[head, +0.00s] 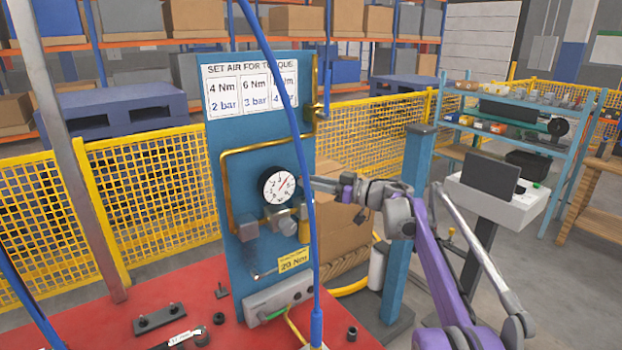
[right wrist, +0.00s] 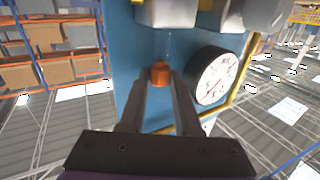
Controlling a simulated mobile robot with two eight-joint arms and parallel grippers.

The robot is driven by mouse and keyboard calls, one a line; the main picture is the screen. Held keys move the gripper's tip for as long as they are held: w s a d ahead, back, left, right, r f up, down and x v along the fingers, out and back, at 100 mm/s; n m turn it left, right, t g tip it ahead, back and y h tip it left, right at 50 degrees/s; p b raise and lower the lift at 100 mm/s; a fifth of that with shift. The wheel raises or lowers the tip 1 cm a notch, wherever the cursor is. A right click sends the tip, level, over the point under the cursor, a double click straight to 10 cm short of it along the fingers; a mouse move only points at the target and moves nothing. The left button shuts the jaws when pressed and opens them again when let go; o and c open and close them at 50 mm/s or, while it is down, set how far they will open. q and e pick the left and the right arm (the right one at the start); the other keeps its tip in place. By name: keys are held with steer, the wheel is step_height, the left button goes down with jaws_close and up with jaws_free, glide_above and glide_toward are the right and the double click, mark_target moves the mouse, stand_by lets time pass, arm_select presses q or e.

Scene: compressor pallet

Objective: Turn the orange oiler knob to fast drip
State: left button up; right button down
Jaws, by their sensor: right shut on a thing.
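The orange oiler knob (right wrist: 160,70) shows in the right wrist view between the fingertips of my right gripper (right wrist: 160,88). The gripper is shut on it. A clear part and a grey metal body (right wrist: 166,14) adjoin the knob in that view. In the head view my right gripper (head: 312,186) reaches in from the right to the blue panel (head: 229,160), just right of the round pressure gauge (head: 278,186). The knob cannot be made out there. How far the knob is turned cannot be told. My left gripper is not in view.
The gauge also shows close beside the fingers in the right wrist view (right wrist: 212,77). A brass pipe (head: 224,185) runs around it on the panel. A blue hose (head: 309,225) hangs in front of the panel. A red table (head: 120,325) with small parts lies below.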

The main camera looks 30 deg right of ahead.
steer(key=shift+y, duration=0.3)
steer(key=c, duration=0.9)
jaws_free()
steer(key=b+v, duration=0.1)
steer(key=v, duration=0.9)
steer(key=shift+s+d, duration=0.25)
steer(key=shift+s, duration=0.1)
steer(key=shift+r, duration=0.1)
